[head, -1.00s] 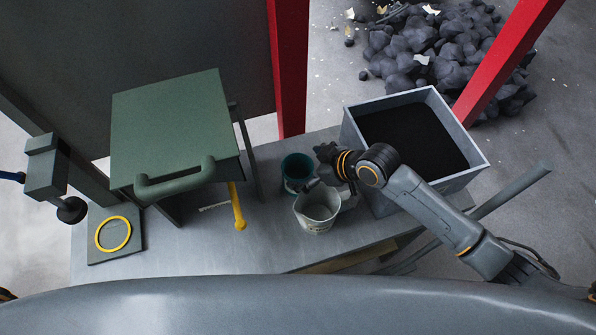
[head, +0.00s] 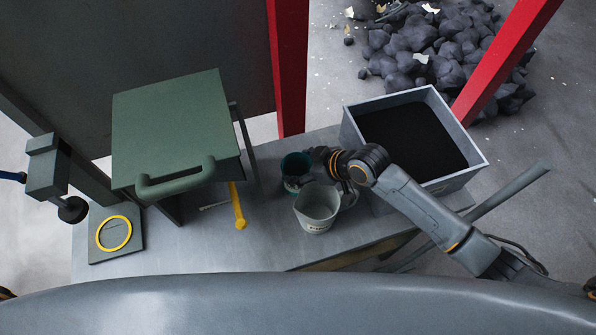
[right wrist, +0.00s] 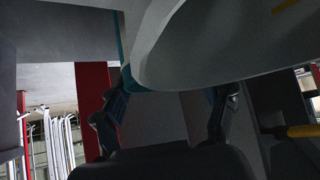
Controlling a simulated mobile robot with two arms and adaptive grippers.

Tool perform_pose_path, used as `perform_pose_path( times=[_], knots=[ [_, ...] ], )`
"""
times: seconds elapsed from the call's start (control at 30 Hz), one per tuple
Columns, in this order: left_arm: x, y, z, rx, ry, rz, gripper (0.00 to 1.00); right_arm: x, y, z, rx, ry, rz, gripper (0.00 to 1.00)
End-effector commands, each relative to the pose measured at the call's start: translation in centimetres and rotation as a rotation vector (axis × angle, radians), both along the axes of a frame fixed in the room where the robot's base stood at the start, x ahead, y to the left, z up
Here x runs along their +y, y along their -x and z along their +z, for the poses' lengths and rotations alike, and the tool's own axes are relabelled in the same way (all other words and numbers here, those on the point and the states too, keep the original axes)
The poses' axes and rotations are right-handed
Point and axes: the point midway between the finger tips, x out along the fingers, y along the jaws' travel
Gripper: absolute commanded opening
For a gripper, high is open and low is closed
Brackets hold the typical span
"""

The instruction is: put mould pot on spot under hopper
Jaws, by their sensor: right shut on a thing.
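The teal pot (head: 291,170), which seems to be the mould pot, stands on the bench behind the pale grey jug (head: 316,210). My right gripper (head: 318,163) is at the teal pot's right side and is shut on it. In the right wrist view a teal strip (right wrist: 124,55) shows near the fingers, and the jug's pale curved wall (right wrist: 205,45) hides much of the grasp. The green box with a handle (head: 170,125), likely the hopper, stands over the bench to the left. A pale mark (head: 214,206) lies on the bench under its edge. My left gripper is out of view.
A yellow lever (head: 238,207) hangs below the green box. A plate with a yellow ring (head: 114,234) lies at far left, near a grey press head (head: 48,168). A bin of dark powder (head: 365,190) stands right. The bench front centre is bare.

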Motion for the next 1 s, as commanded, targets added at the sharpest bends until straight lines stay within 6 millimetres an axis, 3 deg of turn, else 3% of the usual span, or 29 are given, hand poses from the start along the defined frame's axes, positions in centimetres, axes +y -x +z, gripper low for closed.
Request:
perform_pose_path(
  times=[0.23,0.6,0.87,1.0],
  knots=[
    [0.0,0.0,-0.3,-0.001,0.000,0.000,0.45,0.0,-0.1,1.5,-0.005,-0.002,0.001,0.12],
    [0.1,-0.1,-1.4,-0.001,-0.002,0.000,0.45,0.0,-0.1,8.5,-0.005,-0.001,0.001,0.12],
    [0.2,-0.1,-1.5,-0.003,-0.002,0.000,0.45,0.0,0.0,10.2,-0.001,-0.001,0.000,0.12],
    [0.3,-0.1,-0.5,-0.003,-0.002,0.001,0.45,0.0,0.0,11.4,-0.002,-0.001,0.001,0.12]
  ],
)
